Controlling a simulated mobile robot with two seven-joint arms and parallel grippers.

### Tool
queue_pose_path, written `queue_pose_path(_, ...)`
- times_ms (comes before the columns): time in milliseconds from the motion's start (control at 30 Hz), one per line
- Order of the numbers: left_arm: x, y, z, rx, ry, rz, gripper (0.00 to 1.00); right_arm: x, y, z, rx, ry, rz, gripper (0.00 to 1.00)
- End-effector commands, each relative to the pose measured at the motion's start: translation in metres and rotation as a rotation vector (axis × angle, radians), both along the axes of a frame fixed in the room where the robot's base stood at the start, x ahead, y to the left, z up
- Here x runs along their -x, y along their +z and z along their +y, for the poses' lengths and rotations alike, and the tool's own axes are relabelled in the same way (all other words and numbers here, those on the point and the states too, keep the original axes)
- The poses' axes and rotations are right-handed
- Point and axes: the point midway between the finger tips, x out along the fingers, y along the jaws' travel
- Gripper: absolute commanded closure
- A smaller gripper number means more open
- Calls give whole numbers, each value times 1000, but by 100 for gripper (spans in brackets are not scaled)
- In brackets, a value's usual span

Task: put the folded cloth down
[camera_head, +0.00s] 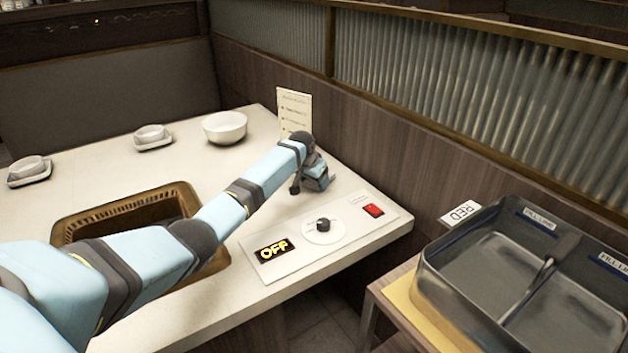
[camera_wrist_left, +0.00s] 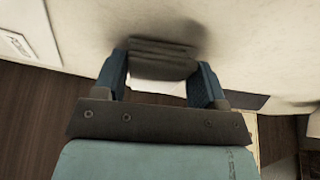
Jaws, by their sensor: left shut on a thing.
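My left gripper (camera_head: 316,183) is over the right part of the pale table, behind the control panel. In the left wrist view, its two blue fingers (camera_wrist_left: 160,72) are shut on the folded cloth (camera_wrist_left: 163,56), a dark grey-brown stack of layers. The cloth is held against the pale tabletop in that view, with a shadow beside it; whether it touches the table I cannot tell. In the head view the cloth cannot be told apart from the dark gripper. My right gripper is not in view.
The control panel (camera_head: 290,258) has a knob, a red switch and an OFF display. A white bowl (camera_head: 225,127), a menu card (camera_head: 294,110) and a brown basket opening (camera_head: 75,226) are on the table (camera_head: 290,205). A two-well sauce tray (camera_head: 490,265) stands at right.

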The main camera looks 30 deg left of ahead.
Motion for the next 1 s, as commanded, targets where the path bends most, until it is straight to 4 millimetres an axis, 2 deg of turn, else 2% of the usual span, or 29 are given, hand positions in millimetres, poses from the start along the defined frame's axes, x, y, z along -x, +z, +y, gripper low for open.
queue_pose_path(33,0,-2,0,0,0,1,54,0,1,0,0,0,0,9)
queue_pose_path(67,0,-2,0,0,0,0,30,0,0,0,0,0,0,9)
queue_pose_path(100,0,-2,0,0,0,0,21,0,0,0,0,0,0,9)
queue_pose_path(167,0,-2,0,0,0,0,9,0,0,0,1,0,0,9)
queue_pose_path(433,0,-1,0,0,0,0,9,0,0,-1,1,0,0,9)
queue_pose_path(567,3,10,0,0,0,-1,9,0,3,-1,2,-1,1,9)
queue_pose_path(800,21,55,0,-2,-1,-2,9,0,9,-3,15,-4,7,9)
queue_pose_path(1000,36,91,0,-1,-1,-1,9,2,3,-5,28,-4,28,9)
